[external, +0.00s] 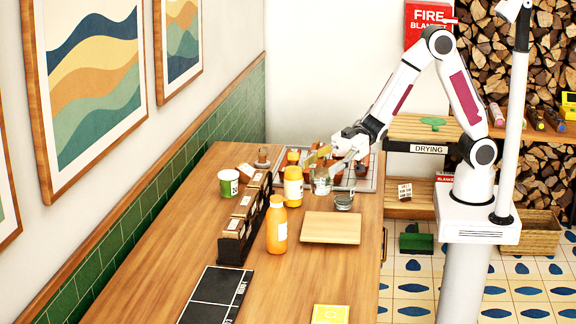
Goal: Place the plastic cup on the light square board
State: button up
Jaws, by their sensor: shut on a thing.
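A clear plastic cup (321,184) is at my gripper (325,166), near the far part of the wooden counter. My gripper is shut on the cup, close to its rim. The cup is upright; I cannot tell whether its bottom touches the counter. The light square board (331,228) lies flat on the counter, nearer the camera than the cup, with nothing on it.
Orange (276,226) and yellow (293,187) bottles stand left of the board. A dark rack (240,232) and a green-white tub (228,184) are farther left. A black mat (215,296) lies in front.

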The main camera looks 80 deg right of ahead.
aim_at(323, 184)
jog(key=shift+s+d, duration=0.1)
jog(key=shift+d, duration=0.3)
jog(key=shift+f, duration=0.2)
jog(key=shift+f, duration=2.75)
jog(key=shift+f, duration=0.1)
jog(key=shift+f, duration=1.95)
jog(key=shift+f, duration=0.15)
jog(key=o, duration=1.2)
